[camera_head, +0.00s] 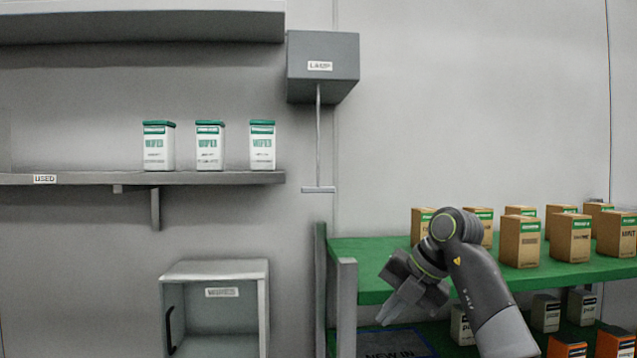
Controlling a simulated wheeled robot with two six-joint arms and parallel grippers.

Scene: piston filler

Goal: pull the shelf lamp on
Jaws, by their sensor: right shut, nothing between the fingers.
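My right gripper (386,318) is shut and empty, pointing down and left. It is below and to the right of the handle, in front of the green shelf's left part, and apart from the handle. My left gripper is not in view. Whether the lamp is lit is hard to tell.
The USED shelf (85,180) at left holds three white containers (209,147). Below it is an open grey box (214,270). The green shelf (375,252) at right carries several brown boxes (520,242), with more boxes underneath. The wall around the rod is clear.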

